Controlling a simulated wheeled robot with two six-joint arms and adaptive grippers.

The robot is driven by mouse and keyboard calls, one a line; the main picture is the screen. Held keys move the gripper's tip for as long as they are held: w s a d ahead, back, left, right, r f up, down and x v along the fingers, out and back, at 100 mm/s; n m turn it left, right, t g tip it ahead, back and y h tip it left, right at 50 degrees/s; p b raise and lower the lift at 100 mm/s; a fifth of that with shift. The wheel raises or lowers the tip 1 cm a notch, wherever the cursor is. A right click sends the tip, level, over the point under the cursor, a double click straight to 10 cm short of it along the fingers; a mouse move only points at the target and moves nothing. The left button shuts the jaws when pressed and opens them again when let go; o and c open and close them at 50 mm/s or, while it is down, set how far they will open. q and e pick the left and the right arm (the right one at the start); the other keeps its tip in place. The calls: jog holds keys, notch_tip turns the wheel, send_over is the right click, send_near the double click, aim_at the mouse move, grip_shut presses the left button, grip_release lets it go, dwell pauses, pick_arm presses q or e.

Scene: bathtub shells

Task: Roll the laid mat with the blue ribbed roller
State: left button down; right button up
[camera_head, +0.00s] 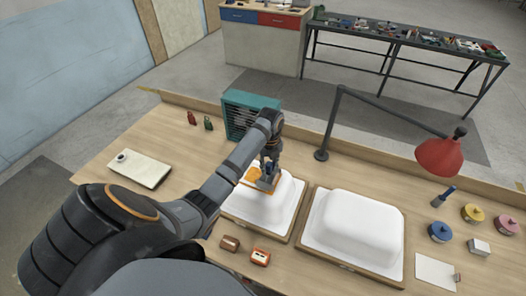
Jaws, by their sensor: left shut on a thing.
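My left gripper (268,180) is over the top of the left white bathtub shell (258,208), shut on a tool that is mostly hidden by the fingers. An orange patch (252,177) shows beside the fingers; I cannot tell whether it belongs to the tool. No blue ribbed roller can be made out at the gripper. A laid mat cannot be told apart from the white shell surface. A blue-handled tool (445,196) rests at the right of the bench. My right gripper is not in view.
A second white shell (354,224) stands to the right. A red lamp (439,156), several tins and a white sheet (436,271) are farther right. A teal box (247,115) stands behind. Two small blocks (261,257) lie in front, and a pale board (138,169) lies left.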

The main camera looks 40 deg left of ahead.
pick_arm(q)
jog(key=shift+w+d+r, duration=0.1)
jog(key=shift+w+d, duration=0.05)
jog(key=shift+d, duration=0.35)
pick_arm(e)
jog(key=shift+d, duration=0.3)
pick_arm(q)
jog(key=shift+a, duration=0.1)
notch_tip(320, 180, up, 5)
jog(key=shift+f, duration=0.2)
jog(key=shift+r, duration=0.7)
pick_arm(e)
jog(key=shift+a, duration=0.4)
